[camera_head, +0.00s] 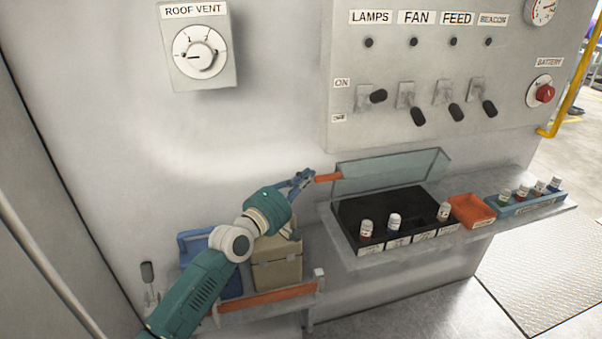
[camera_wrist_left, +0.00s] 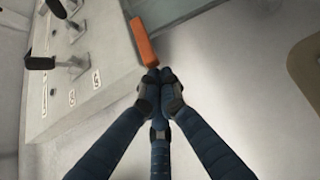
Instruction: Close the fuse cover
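The clear fuse cover (camera_head: 395,172) stands raised and tilted open at the back of the black fuse box (camera_head: 375,210). An orange handle (camera_head: 328,177) sticks out from the cover's left side. It also shows in the left wrist view (camera_wrist_left: 143,42). My left gripper (camera_head: 308,175) is at the handle's outer end, with its fingers drawn together. In the left wrist view the fingertips (camera_wrist_left: 159,77) meet just at the handle's end. I cannot tell whether they touch it. No handle shows between the fingers. My right gripper is not in view.
Fuses (camera_head: 394,222) stand in the box. An orange tray (camera_head: 472,208) and a blue rack (camera_head: 530,207) of fuses sit to the right on the shelf. Switch levers (camera_head: 412,108) are on the panel above. A beige case (camera_head: 276,272) sits below my left arm.

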